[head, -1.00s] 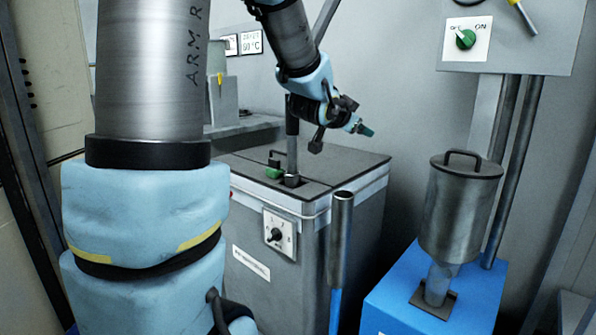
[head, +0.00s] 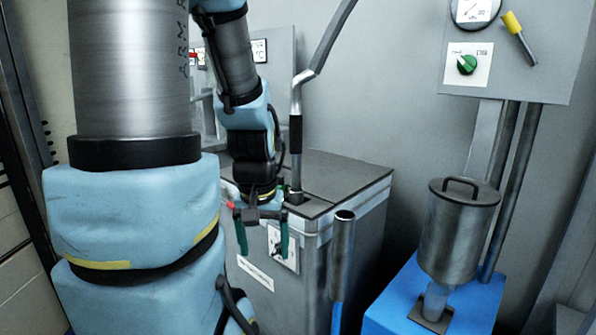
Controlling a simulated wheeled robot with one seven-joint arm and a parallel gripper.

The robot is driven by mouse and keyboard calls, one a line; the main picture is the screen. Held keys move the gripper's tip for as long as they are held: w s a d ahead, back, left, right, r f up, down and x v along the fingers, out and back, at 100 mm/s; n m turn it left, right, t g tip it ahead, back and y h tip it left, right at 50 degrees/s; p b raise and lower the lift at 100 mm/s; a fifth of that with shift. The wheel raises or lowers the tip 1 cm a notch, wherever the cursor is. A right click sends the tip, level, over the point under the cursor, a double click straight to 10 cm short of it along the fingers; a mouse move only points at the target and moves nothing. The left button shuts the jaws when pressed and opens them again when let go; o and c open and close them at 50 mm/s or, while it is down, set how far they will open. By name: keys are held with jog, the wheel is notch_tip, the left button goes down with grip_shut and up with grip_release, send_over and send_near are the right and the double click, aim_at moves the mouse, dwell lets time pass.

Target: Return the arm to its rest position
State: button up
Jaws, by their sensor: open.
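My gripper (head: 263,240) hangs from my arm in front of the grey cabinet, pointing down. Its two green-tipped fingers are spread apart with nothing between them. It is in front of the cabinet's upper front edge and partly covers the dial plate (head: 284,247). My arm reaches in from the upper left.
The grey cabinet (head: 345,175) has a long bent lever (head: 318,62) rising from its top. An upright metal tube (head: 342,255) stands in front of it. At right, a lidded steel canister (head: 458,232) stands over a blue box (head: 400,288), below a switch panel (head: 545,60).

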notch_tip(320, 180, up, 17)
jog(key=p, duration=1.5)
